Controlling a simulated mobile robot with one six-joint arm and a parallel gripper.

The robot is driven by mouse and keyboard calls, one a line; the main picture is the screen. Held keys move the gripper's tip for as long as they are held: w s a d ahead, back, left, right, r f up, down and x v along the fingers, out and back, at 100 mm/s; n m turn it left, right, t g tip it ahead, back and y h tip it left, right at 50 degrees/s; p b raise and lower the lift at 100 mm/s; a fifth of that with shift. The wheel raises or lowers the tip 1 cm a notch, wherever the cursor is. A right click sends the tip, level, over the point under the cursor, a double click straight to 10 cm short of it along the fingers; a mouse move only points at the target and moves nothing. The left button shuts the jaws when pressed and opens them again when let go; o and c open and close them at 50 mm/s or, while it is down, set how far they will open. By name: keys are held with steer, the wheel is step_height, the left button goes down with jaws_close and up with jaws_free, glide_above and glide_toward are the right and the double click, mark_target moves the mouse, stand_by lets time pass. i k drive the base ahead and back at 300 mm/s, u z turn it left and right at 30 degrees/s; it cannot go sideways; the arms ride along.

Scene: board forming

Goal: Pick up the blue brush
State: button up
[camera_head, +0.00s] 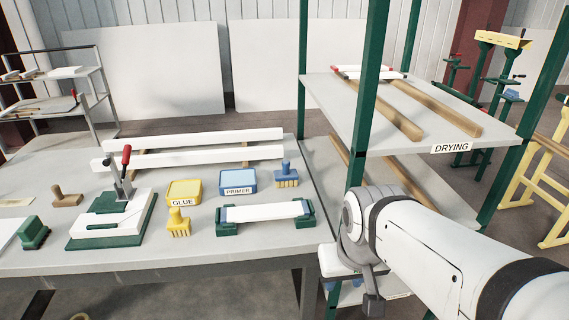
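The blue brush (286,175) stands on the grey worktable, bristles down, to the right of the blue tray labelled PRIMER (238,182). There is a small gap between brush and tray. My arm comes in from the lower right, and its grey joint is in front of the drying rack, to the right of the table. My gripper's fingers do not show, so I cannot see whether they are open or shut. Nothing of my arm is touching the blue brush.
A yellow brush (178,222) stands in front of the GLUE tray (184,192). A white board (264,212) in green holders lies in front of the blue brush. Long white boards (190,157) lie behind. The green-posted drying rack (355,130) stands right of the table.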

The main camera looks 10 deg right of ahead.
mark_target(286, 177)
steer(key=u, duration=0.2)
steer(key=i, duration=0.85)
steer(key=z, duration=0.1)
